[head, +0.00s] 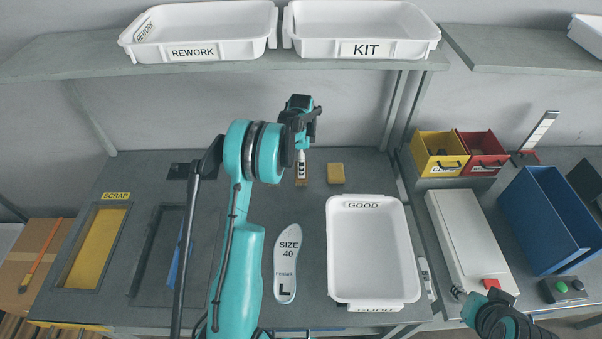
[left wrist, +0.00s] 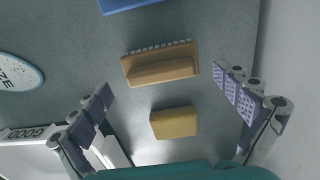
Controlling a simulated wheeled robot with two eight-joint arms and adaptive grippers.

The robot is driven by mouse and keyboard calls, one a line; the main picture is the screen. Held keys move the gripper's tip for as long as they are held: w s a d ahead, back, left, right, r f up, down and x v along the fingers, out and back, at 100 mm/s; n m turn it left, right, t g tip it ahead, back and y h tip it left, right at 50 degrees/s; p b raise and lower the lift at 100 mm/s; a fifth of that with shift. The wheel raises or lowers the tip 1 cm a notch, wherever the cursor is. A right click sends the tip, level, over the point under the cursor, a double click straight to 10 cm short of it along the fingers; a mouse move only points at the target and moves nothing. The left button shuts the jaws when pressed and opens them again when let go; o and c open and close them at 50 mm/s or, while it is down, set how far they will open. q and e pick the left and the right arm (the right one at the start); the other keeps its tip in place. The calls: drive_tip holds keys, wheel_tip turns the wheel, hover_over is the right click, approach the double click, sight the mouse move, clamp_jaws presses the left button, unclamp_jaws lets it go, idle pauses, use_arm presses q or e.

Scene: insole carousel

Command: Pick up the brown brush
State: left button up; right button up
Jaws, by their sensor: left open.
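The brown brush (left wrist: 160,68) lies on the grey bench in the left wrist view, its pale bristles along the upper edge. In the head view the brush (head: 302,183) shows only in part below my left gripper (head: 301,163). In the left wrist view my left gripper (left wrist: 165,84) is open, with one finger on each side and the brush between and beyond them. I see no contact with it. My right gripper (head: 468,299) is at the lower right, beside the white box; its jaws do not show clearly.
A yellow block (head: 335,173) lies close beside the brush; it also shows in the left wrist view (left wrist: 174,123). The white GOOD tray (head: 413,262) and a size 40 insole (head: 288,255) lie nearer. A shelf with REWORK (head: 200,52) and KIT (head: 365,49) trays hangs above.

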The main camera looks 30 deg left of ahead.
use_arm(q)
wheel_tip(320, 180, down, 4)
drive_tip(key=shift+f+b, duration=0.25)
drive_tip(key=shift+b, duration=0.5)
drive_tip(key=shift+r, duration=0.1)
drive_tip(key=c, duration=1)
